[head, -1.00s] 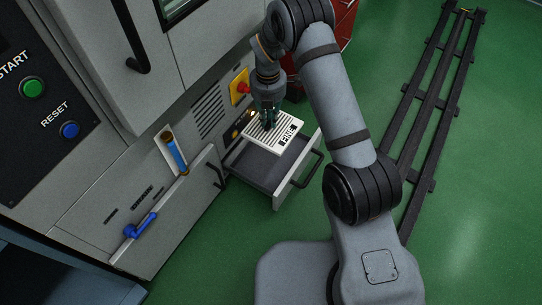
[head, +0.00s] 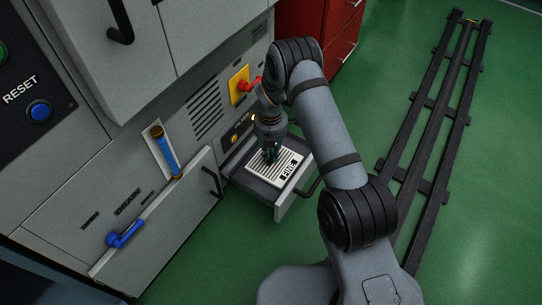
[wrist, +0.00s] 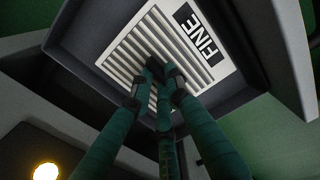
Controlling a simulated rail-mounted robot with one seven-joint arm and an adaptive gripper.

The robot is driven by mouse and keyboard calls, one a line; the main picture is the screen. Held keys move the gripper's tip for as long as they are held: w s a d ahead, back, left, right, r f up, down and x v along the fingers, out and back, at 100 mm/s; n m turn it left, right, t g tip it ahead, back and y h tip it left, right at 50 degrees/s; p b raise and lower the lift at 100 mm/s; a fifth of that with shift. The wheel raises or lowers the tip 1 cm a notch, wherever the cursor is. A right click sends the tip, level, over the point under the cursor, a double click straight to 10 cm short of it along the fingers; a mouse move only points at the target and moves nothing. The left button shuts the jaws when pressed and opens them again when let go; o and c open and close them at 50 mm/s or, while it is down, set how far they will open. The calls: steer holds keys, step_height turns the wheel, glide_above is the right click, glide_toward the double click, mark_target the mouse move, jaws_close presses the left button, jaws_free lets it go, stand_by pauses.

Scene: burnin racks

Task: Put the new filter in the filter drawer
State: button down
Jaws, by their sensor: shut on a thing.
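The new filter (head: 288,163) is a white slatted panel with a black "FINE" label. It lies within the outline of the open filter drawer (head: 285,206), at or just above its floor; I cannot tell whether it rests on the bottom. My gripper (head: 270,160) points down onto the filter and is shut on it. In the wrist view the dark green fingers (wrist: 160,75) meet at the slats of the filter (wrist: 193,50), inside the grey drawer walls (wrist: 262,45). The fingers hide part of the slats.
The drawer juts from a grey cabinet with a blue-handled drain valve (head: 125,234), a blue tube (head: 166,152) and a yellow plate with a red switch (head: 241,85). A red cabinet (head: 318,40) stands behind. Green floor is open around the black rail (head: 430,110).

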steer(key=shift+r, duration=0.15)
steer(key=shift+f, duration=0.25)
steer(key=c, duration=1.7)
jaws_free()
steer(key=shift+r, duration=0.1)
step_height(320, 180, up, 12)
steer(key=p, duration=0.7)
steer(key=shift+r, duration=0.15)
